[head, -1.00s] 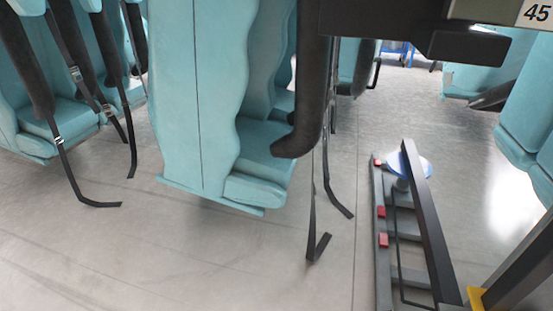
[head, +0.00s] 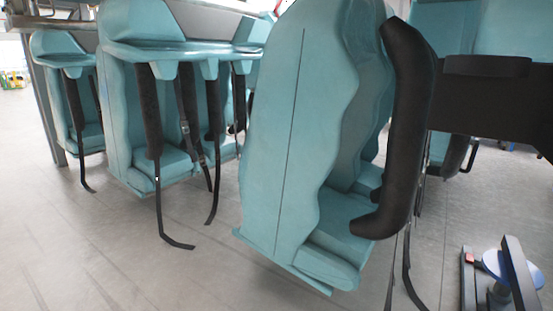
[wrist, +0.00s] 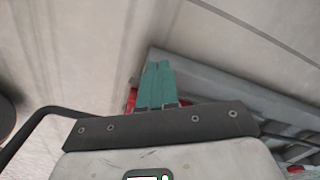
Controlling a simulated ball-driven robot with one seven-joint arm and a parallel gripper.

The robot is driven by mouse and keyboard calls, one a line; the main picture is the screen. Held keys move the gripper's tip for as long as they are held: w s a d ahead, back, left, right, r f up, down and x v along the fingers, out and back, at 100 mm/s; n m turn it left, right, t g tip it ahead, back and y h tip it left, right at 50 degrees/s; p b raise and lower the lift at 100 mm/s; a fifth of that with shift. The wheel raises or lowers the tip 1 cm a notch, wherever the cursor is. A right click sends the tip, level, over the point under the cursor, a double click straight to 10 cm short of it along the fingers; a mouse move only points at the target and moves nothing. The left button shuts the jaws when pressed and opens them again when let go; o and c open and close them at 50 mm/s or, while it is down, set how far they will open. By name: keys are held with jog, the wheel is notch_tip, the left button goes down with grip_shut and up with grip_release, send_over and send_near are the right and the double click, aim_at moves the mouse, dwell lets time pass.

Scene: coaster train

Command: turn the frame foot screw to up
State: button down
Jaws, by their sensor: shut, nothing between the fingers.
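In the wrist view my gripper (wrist: 156,66) has its two teal fingers pressed together with nothing between them. The fingertips lie in front of pale floor, beside a grey metal frame (wrist: 215,87) with red parts near the fingers. I cannot tell whether they touch it. In the head view a low frame with a grey rail (head: 467,290) and a red block (head: 470,258) stands at the bottom right, partly cut off. A pale blue disc (head: 495,264) sits there behind a dark slanted bar (head: 519,272). I cannot make out the foot screw for certain in either view.
A large teal seat (head: 290,130) with a dark padded restraint (head: 408,120) hangs in the middle of the head view. More teal seats (head: 125,100) stand at the left, with dark straps hanging down. The grey floor (head: 110,250) at the lower left is clear.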

jog(key=shift+s+p, duration=0.8)
jog(key=shift+p, duration=0.45)
jog(key=shift+a, duration=0.15)
dwell(0.4)
notch_tip(320, 180, up, 6)
jog(key=p, duration=0.6)
jog(key=shift+a, duration=0.25)
